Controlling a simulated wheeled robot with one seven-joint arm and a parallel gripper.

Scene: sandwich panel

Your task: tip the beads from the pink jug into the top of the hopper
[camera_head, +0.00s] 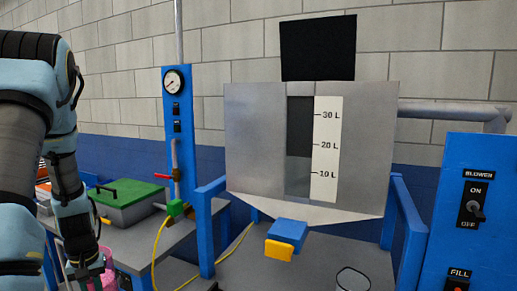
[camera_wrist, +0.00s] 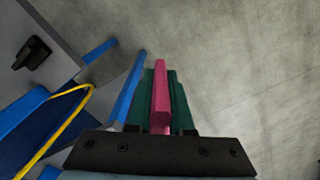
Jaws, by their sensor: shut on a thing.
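The hopper (camera_head: 253,140) is a grey metal box at the centre of the head view, with a sight window and a litre scale on its front. A black flap (camera_head: 318,48) stands upright above its top. The pink jug (camera_head: 108,274) is at the lower left, mostly cut off and hidden by my arm. My gripper (camera_wrist: 162,95) is shut on the jug's pink handle (camera_wrist: 161,90), which lies between its dark green fingers in the wrist view. The jug is left of the hopper and well below its top. No beads are visible.
A blue frame (camera_head: 407,225) holds the hopper, with a blue-and-yellow outlet piece (camera_head: 285,238) beneath. A blue gauge post (camera_head: 179,130) stands between my arm and the hopper. A green-lidded box (camera_head: 128,192) sits on the left bench. A blue switch panel (camera_head: 462,220) is at right.

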